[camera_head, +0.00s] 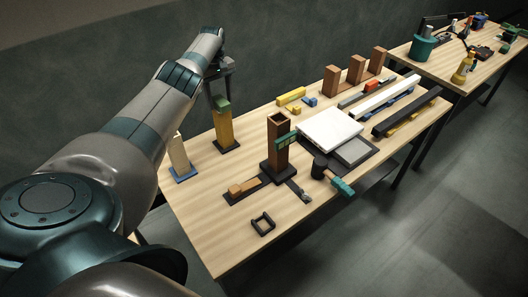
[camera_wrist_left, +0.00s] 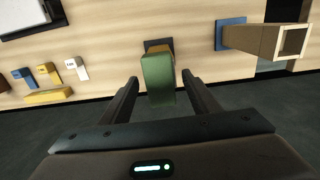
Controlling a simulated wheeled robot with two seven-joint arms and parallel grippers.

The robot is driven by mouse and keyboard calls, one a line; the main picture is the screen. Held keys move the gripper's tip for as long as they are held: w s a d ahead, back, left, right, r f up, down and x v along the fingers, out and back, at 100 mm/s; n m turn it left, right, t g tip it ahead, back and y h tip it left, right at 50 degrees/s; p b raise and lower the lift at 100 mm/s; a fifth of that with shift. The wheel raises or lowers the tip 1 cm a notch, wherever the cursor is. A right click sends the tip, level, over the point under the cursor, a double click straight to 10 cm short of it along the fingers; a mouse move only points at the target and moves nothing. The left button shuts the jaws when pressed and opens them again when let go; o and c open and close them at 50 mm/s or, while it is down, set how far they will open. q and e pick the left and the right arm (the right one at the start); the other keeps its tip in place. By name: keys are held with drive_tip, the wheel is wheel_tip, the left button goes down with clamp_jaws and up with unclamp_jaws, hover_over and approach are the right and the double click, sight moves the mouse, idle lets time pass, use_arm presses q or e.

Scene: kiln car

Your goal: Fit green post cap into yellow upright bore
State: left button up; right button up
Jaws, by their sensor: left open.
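The green post cap (camera_head: 221,103) sits on top of the yellow upright (camera_head: 225,128), which stands on a dark base. In the left wrist view the green cap (camera_wrist_left: 158,82) hides the upright's top, with a little of the yellow upright (camera_wrist_left: 158,49) showing behind it. How deep the cap sits in the bore cannot be told. My left gripper (camera_head: 219,90) is just above the upright. In its wrist view the open fingers (camera_wrist_left: 160,77) stand on either side of the cap, with visible gaps. My right gripper is not in view.
A cream hollow upright (camera_head: 180,158) on a blue base stands left of the yellow one. A brown hollow upright (camera_head: 278,145) stands to the right. A white slab (camera_head: 330,128) and a mallet (camera_head: 341,186) lie farther right. The table's front left (camera_head: 205,215) is clear.

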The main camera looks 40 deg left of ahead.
use_arm(q)
drive_tip(key=shift+r, duration=0.2)
drive_tip(key=shift+r+p, duration=1.2)
drive_tip(key=shift+p, duration=0.05)
drive_tip(key=shift+r, duration=2.6)
drive_tip(key=shift+r, duration=0.15)
wheel_tip(320, 180, up, 17)
drive_tip(key=b, duration=0.6)
